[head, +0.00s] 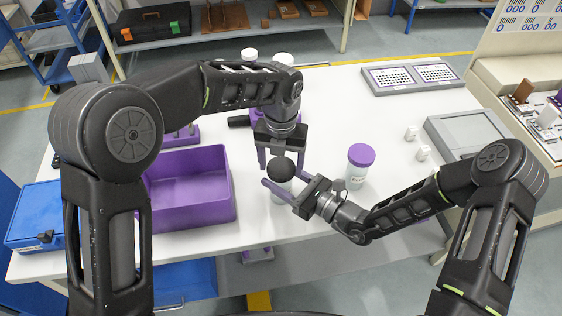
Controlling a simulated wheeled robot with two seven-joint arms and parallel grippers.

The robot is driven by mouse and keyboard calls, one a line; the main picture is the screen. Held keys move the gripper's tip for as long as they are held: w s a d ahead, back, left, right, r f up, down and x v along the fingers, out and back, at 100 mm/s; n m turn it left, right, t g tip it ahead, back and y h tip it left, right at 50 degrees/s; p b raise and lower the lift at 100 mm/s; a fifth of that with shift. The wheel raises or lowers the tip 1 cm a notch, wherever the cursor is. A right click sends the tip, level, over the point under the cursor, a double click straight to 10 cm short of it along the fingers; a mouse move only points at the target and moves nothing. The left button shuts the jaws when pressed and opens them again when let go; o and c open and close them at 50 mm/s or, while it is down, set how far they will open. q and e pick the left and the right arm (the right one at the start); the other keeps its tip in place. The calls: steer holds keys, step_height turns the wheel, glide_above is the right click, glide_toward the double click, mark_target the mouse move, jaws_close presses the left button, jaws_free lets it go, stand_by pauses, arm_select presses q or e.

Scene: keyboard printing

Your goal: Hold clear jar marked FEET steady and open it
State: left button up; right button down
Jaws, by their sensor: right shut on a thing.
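A clear jar (280,196) with a round black lid (281,169) stands upright near the table's front edge; its marking cannot be read here. My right gripper (284,182) reaches in from the right and is shut on the jar's body below the lid. My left gripper (281,161) points down from above, its two fingers apart on either side of the black lid. It looks open, and whether either finger touches the lid cannot be told. The fingers and palm hide part of the jar.
A jar with a purple lid (361,155) stands just right of my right gripper. A purple bin (190,205) lies to the left. White-capped containers (249,55) stand behind my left arm. A grey tray (466,135) and small white pieces (423,153) are at right.

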arm_select(q)
steer(key=c, duration=1.1)
steer(key=n, duration=0.4)
steer(key=shift+c, duration=0.3)
steer(key=n, duration=0.4)
steer(key=shift+n, duration=0.4)
steer(key=n, duration=0.2)
steer(key=shift+n, duration=0.4)
steer(key=n, duration=0.4)
steer(key=shift+r+n, duration=0.1)
steer(key=shift+n, duration=0.3)
steer(key=n, duration=1)
steer(key=shift+n, duration=0.3)
steer(key=n, duration=1.8)
steer(key=shift+n, duration=0.3)
steer(key=n, duration=0.5)
steer(key=shift+r, duration=0.1)
steer(key=n, duration=0.3)
